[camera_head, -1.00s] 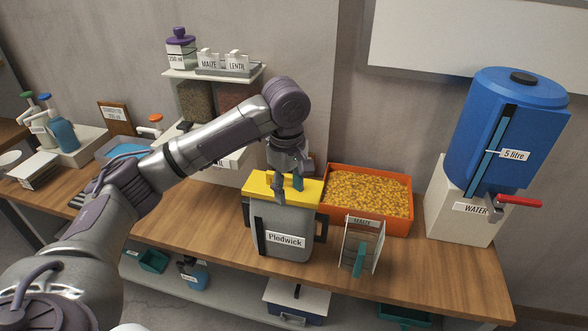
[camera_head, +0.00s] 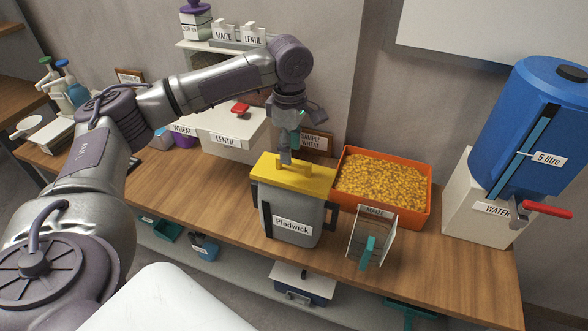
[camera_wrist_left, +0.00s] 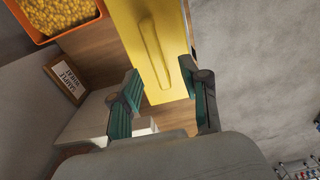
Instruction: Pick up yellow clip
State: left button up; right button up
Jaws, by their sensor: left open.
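The yellow piece in view is a flat yellow lid or clip (camera_head: 315,178) with a raised ridge, on top of a grey container (camera_head: 290,222) labelled Plodwick. Its ridge shows in the left wrist view (camera_wrist_left: 155,50). My left gripper (camera_head: 290,152) is open above the yellow top, pointing down. In the left wrist view its teal-padded fingers (camera_wrist_left: 163,75) are spread, with the yellow top beyond them and nothing held between them. Whether a fingertip touches the ridge I cannot tell. My right gripper is not in view.
An orange tray of yellow grain (camera_head: 345,205) stands right of the container, with a maize holder (camera_head: 374,235) in front. A blue water tank (camera_head: 520,125) stands on the right. A Sample Wheat sign (camera_head: 318,143) and a lentil box (camera_head: 225,125) are behind. The wooden table front (camera_head: 450,255) is clear.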

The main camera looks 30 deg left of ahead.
aim_at(294, 160)
pick_arm(q)
jog(key=shift+w+d+f+p, duration=0.1)
jog(key=shift+d+f+p, duration=0.1)
jog(key=shift+f+p, duration=0.25)
jog(key=shift+d+f+p, duration=0.15)
jog(key=shift+f+p, duration=0.05)
jog(key=shift+f, duration=0.4)
notch_tip(294, 160, down, 2)
jog(key=shift+w+f, duration=0.1)
jog(key=shift+f, duration=0.2)
grip_shut()
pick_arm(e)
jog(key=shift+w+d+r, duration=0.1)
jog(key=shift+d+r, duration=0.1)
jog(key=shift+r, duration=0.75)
